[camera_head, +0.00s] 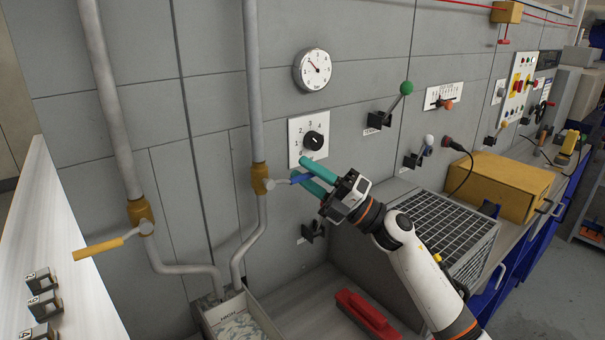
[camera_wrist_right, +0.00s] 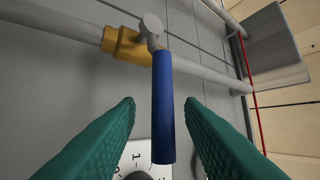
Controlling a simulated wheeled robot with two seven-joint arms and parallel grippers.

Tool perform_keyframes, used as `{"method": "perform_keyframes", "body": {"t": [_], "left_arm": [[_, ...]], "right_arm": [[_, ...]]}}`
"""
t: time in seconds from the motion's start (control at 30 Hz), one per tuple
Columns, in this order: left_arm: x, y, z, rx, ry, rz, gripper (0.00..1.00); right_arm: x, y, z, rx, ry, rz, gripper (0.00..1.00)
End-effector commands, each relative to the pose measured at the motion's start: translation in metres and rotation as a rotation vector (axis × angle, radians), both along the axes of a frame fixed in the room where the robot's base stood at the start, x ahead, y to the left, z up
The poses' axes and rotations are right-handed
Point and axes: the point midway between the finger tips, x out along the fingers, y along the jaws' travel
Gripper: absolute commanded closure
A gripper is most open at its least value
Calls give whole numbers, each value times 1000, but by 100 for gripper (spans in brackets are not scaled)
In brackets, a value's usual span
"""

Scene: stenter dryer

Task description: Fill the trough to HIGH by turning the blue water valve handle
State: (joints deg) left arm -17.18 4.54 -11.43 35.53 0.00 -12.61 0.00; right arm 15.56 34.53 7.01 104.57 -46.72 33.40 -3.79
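The blue valve handle (camera_head: 300,179) sticks out to the right from a brass valve body (camera_head: 260,179) on the right-hand vertical pipe. In the right wrist view, the blue handle (camera_wrist_right: 163,108) lies between the two teal fingers of my right gripper (camera_wrist_right: 160,101), with gaps on both sides. In the head view, my right gripper (camera_head: 300,168) is open at the handle, its fingers partly covering it. The trough (camera_head: 211,317) stands below the pipes, with a HIGH mark inside its wall and a pale, rippled surface. My left gripper is out of view.
A yellow-handled valve (camera_head: 98,250) sits on the left pipe. A dial plate with a black knob (camera_head: 313,140) is just above my right gripper. A red object (camera_head: 366,314) lies right of the trough.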

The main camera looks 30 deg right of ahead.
Motion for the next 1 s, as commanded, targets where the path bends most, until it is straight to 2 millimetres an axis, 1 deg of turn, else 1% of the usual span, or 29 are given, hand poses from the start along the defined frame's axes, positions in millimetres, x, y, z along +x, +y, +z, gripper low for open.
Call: {"method": "perform_keyframes", "body": {"t": [0.03,0.13,0.3,0.4,1.0], "left_arm": [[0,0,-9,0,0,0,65],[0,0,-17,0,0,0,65],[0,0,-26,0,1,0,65],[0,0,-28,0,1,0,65],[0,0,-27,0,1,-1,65]], "right_arm": [[-6,-5,-11,-2,3,-1,65],[-17,-16,-20,-2,3,-1,65],[-32,-29,-29,1,3,0,65],[-37,-33,-31,0,2,2,65],[-39,-35,-30,1,2,1,65]]}}
